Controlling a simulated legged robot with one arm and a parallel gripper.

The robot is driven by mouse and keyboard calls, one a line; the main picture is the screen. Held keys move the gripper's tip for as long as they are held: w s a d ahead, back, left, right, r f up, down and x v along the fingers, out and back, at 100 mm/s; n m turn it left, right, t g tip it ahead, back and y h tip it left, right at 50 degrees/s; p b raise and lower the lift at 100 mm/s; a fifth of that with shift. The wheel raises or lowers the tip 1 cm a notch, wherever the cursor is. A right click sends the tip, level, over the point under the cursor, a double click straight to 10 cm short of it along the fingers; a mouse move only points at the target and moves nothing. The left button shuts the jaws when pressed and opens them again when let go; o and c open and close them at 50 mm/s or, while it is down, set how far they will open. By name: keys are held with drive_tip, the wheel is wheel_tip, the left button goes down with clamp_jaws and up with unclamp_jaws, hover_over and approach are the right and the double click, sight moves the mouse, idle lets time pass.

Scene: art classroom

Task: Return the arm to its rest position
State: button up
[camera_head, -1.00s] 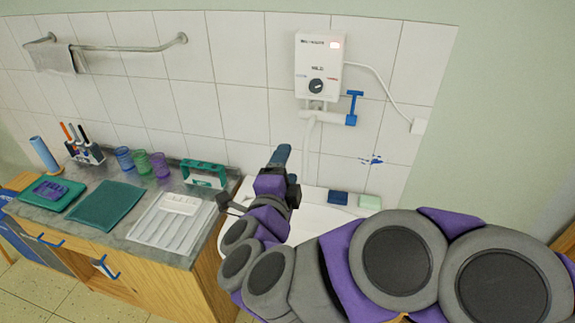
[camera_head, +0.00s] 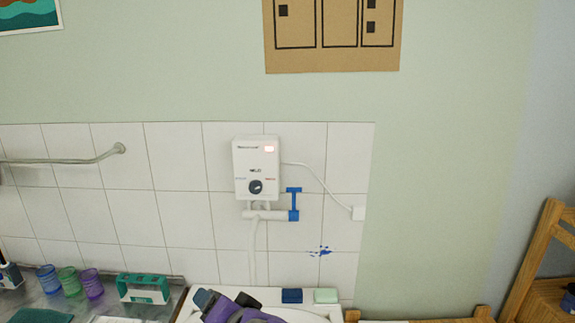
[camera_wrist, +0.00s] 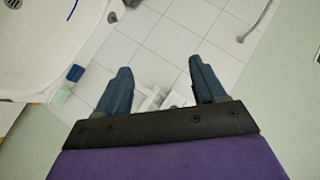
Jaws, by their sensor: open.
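My arm, purple and grey, shows only at the bottom edge of the head view, with a dark blue finger of my gripper (camera_head: 205,300) over the sink's edge. In the wrist view my gripper (camera_wrist: 160,82) has its two dark blue fingers spread apart, with nothing held between them. The white tiled wall (camera_wrist: 185,45) and part of the white water heater lie behind the fingers. Most of the arm is outside the head view.
A white water heater (camera_head: 257,168) with a blue valve handle (camera_head: 294,203) hangs on the wall. Blue (camera_head: 292,296) and pale green (camera_head: 326,296) blocks sit on the sink's back ledge. A wooden shelf (camera_head: 545,260) stands right.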

drive_tip(key=s+d+f+n+g+h, duration=0.1)
drive_tip(key=s+d+f+g+h, duration=0.1)
drive_tip(key=s+d, duration=0.6)
drive_tip(key=s+d+f+n+g+h, duration=0.1)
drive_tip(key=s+d+f+g+h, duration=0.2)
drive_tip(key=s+d+f+g, duration=0.2)
drive_tip(key=s+d+f+n+g+h, duration=0.1)
drive_tip(key=s+d+f+g+h, duration=0.1)
drive_tip(key=s+d, duration=1)
drive_tip(key=d+f+g, duration=0.1)
drive_tip(key=g, duration=0.1)
drive_tip(key=shift+d+f+n+g+h, duration=0.3)
drive_tip(key=shift+d+f+g+h, duration=0.05)
drive_tip(key=shift+g+h, duration=0.05)
